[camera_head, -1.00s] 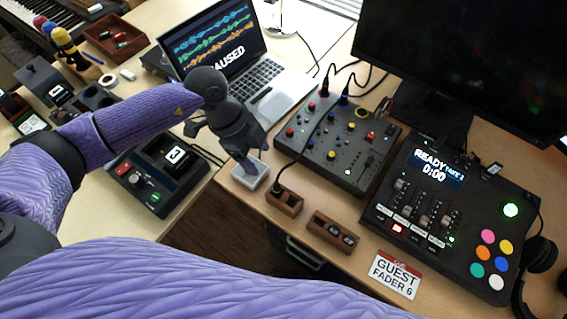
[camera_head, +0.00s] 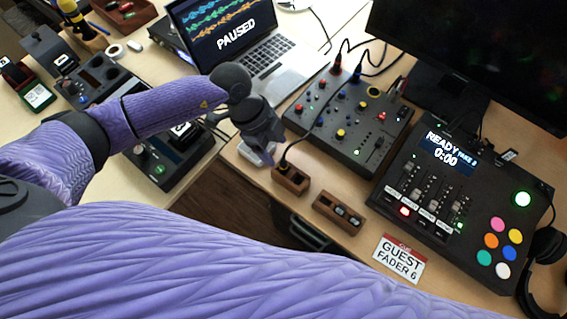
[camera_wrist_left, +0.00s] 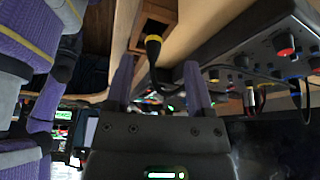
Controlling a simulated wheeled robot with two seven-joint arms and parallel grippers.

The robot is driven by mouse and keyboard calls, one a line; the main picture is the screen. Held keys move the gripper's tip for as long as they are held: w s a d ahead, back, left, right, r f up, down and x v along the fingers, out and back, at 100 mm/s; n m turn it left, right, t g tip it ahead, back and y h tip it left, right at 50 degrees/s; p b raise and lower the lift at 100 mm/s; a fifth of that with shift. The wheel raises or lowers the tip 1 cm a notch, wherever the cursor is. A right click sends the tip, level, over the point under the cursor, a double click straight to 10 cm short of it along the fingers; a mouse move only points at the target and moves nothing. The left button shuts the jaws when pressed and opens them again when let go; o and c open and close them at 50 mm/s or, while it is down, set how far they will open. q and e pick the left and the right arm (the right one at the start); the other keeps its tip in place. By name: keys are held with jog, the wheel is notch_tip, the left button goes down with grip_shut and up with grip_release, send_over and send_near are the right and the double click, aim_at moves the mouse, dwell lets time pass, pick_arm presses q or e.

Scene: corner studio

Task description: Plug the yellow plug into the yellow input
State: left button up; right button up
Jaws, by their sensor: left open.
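The yellow plug (camera_wrist_left: 153,43) is a black plug with a yellow band. It stands in a wooden holder (camera_head: 290,179), and its cable bends down between my left fingers in the left wrist view. My left gripper (camera_wrist_left: 158,78) is open, with its fingers apart on either side of the cable and the plug beyond their tips. In the head view my left gripper (camera_head: 264,140) is beside the holder, at its upper left. The yellow input appears as a yellow ring (camera_head: 373,91) on the black mixer (camera_head: 345,120). My right gripper is out of view.
A second wooden holder (camera_head: 338,213) with small items sits right of the first. A control deck (camera_head: 455,200) with faders and colored buttons is at the right, with a sign (camera_head: 399,259) in front. A laptop (camera_head: 245,45) and monitor (camera_head: 480,55) stand behind.

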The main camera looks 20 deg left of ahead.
aim_at(280, 162)
pick_arm(q)
jog(key=x, duration=0.1)
jog(key=b+x, duration=0.1)
jog(key=x, duration=0.1)
jog(key=b+x, duration=0.1)
jog(key=shift+s+f, duration=0.2)
jog(key=shift+s, duration=0.15)
jog(key=shift+d+f, duration=0.2)
jog(key=shift+f, duration=0.1)
jog(key=shift+r, duration=0.1)
jog(key=c, duration=0.8)
grip_shut()
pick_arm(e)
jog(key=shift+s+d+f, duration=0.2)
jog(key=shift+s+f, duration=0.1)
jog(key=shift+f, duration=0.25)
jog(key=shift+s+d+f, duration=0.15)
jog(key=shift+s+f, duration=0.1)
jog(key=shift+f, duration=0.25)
